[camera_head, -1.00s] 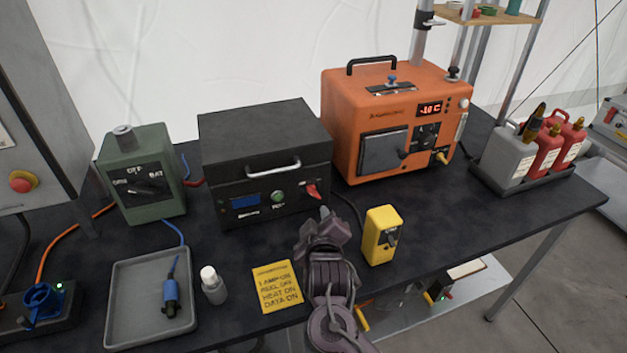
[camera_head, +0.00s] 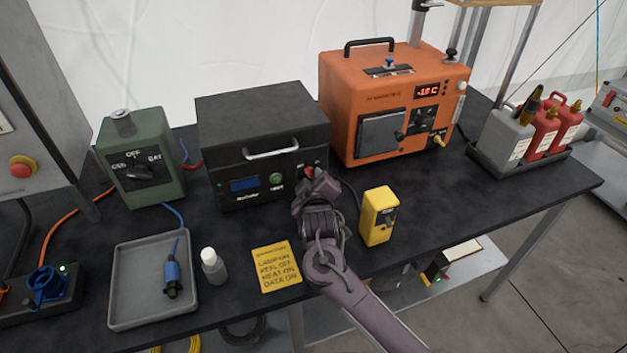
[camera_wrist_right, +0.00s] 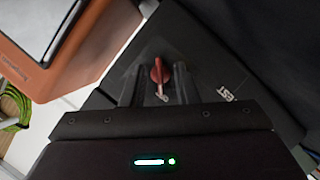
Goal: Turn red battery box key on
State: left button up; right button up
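The black battery box (camera_head: 262,137) stands on the dark table, with a blue display and a green button on its front. Its red key (camera_wrist_right: 159,72) shows in the right wrist view as a small red knob on the dark panel. My right gripper (camera_wrist_right: 160,85) is open, with one finger on each side of the key and gaps visible between. In the head view my right gripper (camera_head: 314,184) is at the right end of the box front and hides most of the key. My left gripper is not in view.
An orange heater-like box (camera_head: 390,110) stands right of the black box. A yellow box (camera_head: 378,216) is close to my right arm. A yellow note card (camera_head: 276,266), white bottle (camera_head: 212,266), grey tray (camera_head: 130,310) and green switch box (camera_head: 140,165) are at the left.

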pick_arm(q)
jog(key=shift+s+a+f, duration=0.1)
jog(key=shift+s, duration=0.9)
pick_arm(e)
grip_shut()
jog(key=shift+r+m+g+y+p, duration=0.15)
jog(key=shift+m+g+y+p, duration=0.25)
jog(key=shift+m+p, duration=0.75)
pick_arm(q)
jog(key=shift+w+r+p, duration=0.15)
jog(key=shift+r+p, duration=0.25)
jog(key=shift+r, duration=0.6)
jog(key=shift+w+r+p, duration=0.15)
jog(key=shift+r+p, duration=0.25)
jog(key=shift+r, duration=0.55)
pick_arm(e)
jog(key=shift+d+m+g+y, duration=0.15)
jog(key=shift+m+g+y, duration=0.25)
jog(key=shift+m+y, duration=0.7)
jog(key=shift+m, duration=0.25)
grip_release()
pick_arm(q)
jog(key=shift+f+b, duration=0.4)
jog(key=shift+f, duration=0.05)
pick_arm(e)
jog(key=v, duration=0.7)
jog(key=shift+s, duration=0.35)
